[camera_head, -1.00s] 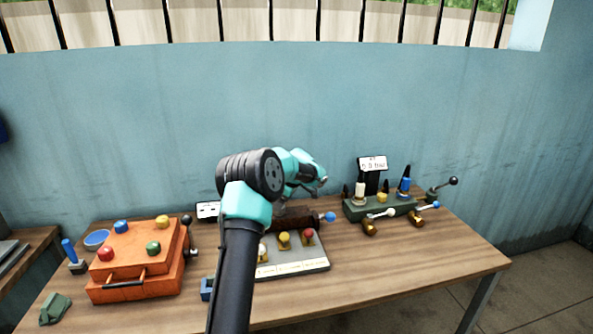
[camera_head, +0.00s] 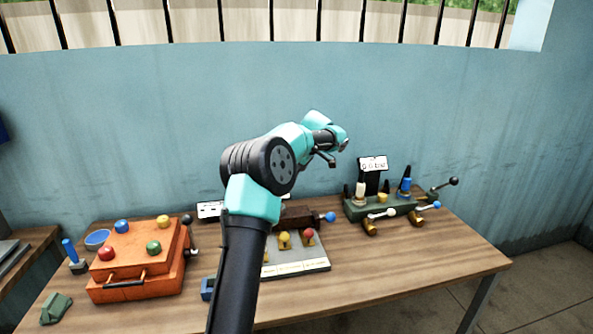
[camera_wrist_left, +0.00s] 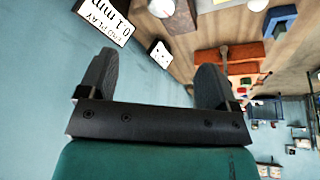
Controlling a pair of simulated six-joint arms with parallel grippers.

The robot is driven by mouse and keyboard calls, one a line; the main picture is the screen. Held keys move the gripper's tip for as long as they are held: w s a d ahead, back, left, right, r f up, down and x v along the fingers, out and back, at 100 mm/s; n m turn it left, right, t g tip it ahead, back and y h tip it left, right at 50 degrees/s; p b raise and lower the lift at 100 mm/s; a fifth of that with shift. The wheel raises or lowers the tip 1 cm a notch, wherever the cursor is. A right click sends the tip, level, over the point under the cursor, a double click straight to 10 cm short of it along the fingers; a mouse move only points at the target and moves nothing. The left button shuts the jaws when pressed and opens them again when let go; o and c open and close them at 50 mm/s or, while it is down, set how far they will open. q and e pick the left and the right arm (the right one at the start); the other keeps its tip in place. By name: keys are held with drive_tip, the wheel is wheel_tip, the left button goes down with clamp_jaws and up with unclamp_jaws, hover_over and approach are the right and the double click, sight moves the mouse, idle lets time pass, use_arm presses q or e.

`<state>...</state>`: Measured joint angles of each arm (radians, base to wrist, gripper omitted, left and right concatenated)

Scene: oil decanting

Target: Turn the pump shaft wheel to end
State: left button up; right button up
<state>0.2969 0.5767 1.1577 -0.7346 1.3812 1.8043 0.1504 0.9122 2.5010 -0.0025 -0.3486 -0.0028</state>
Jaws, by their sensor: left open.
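My left gripper (camera_head: 336,156) is raised above the back of the table, in front of the blue wall. Its two dark fingers (camera_wrist_left: 150,85) are spread apart with nothing between them in the left wrist view. Below it, a dark brown shaft unit (camera_head: 295,216) with a blue knob (camera_head: 330,217) lies on the table, its left part hidden by my arm. I cannot clearly make out the shaft wheel. In the left wrist view, a white sign (camera_wrist_left: 105,20) reads "END PLAY 0.1 mm". My right gripper is not in view.
An orange box (camera_head: 138,262) with coloured knobs stands at the left. A grey panel (camera_head: 300,264) with coloured knobs lies in front of the shaft unit. A green block (camera_head: 380,207) with levers and a display (camera_head: 374,164) stands at the right. The table's front right (camera_head: 400,260) is clear.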

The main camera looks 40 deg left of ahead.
use_arm(q)
drive_tip(key=shift+r, duration=0.25)
drive_tip(key=shift+m+t, duration=0.3)
drive_tip(key=s+a+m+t+h, duration=0.1)
drive_tip(key=s+a+m+h, duration=0.2)
drive_tip(key=a+m, duration=0.3)
drive_tip(key=m+h, duration=0.1)
drive_tip(key=m, duration=0.2)
drive_tip(key=shift+a, duration=0.35)
drive_tip(key=shift+f, duration=0.1)
wheel_tip(320, 180, down, 17)
drive_tip(key=shift+f, duration=0.15)
idle(0.6)
